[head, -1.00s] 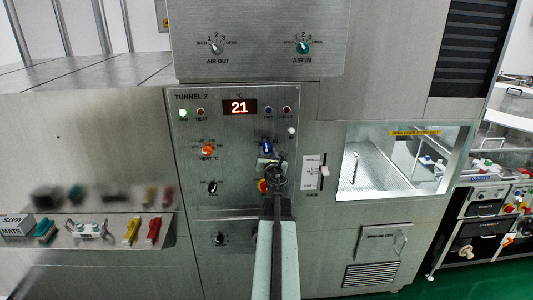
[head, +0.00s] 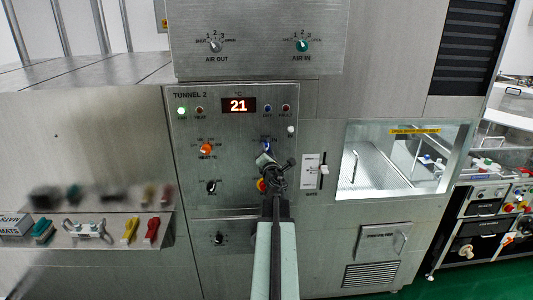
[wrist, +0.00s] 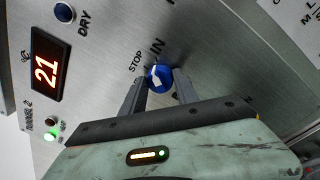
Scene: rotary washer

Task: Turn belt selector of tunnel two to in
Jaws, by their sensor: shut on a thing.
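The blue belt selector knob (head: 266,146) is on the TUNNEL 2 panel (head: 235,184), below and right of the red "21" display. In the wrist view the knob (wrist: 160,78) carries a white pointer mark, with the words STOP and IN printed beside it. The mark's exact setting is hard to tell. My gripper (head: 265,154) reaches up to the knob from below and hides its lower part. In the wrist view my gripper (wrist: 159,82) has a finger on each side of the knob and is shut on it.
An orange heat knob (head: 206,149) and a black knob (head: 212,187) are left of my gripper. A yellow and red button (head: 261,185) is partly hidden behind it. A white slider (head: 324,170) stands to the right. AIR OUT and AIR IN knobs are above.

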